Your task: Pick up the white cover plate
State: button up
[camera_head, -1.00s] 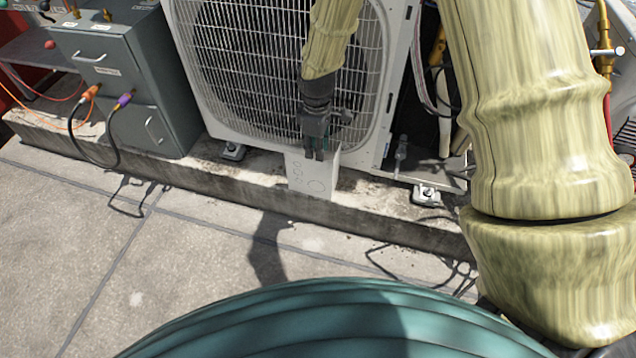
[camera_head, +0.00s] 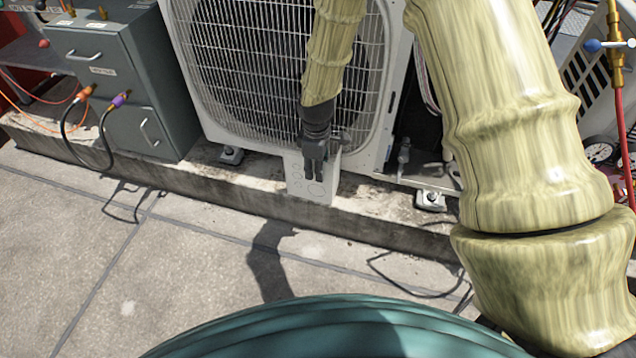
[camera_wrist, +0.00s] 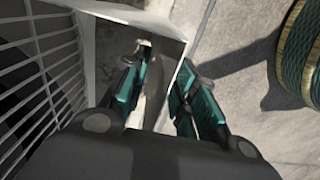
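The white cover plate (camera_head: 297,187), with round marks on its face, stands upright at the foot of the condenser unit (camera_head: 240,75), on the concrete curb. My gripper (camera_head: 314,177) points down in front of the plate's upper part. In the wrist view its two teal-padded fingers (camera_wrist: 160,82) are spread apart. A pale flange of the cover plate (camera_wrist: 135,14) reaches down into the gap between them. I cannot tell whether either finger touches it. The fingers hide part of the plate in the head view.
A grey cabinet (camera_head: 120,85) with orange and purple cable plugs stands left of the condenser. The curb (camera_head: 210,183) has mounting feet and a valve on it. A gauge (camera_head: 598,152) and red hose are at the right. Paved floor in front is mostly clear, with thin cables.

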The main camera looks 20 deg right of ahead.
notch_tip(320, 180, down, 2)
jog(key=shift+f+b, duration=0.25)
jog(key=shift+b, duration=0.15)
grip_shut()
jog(key=shift+r, duration=0.1)
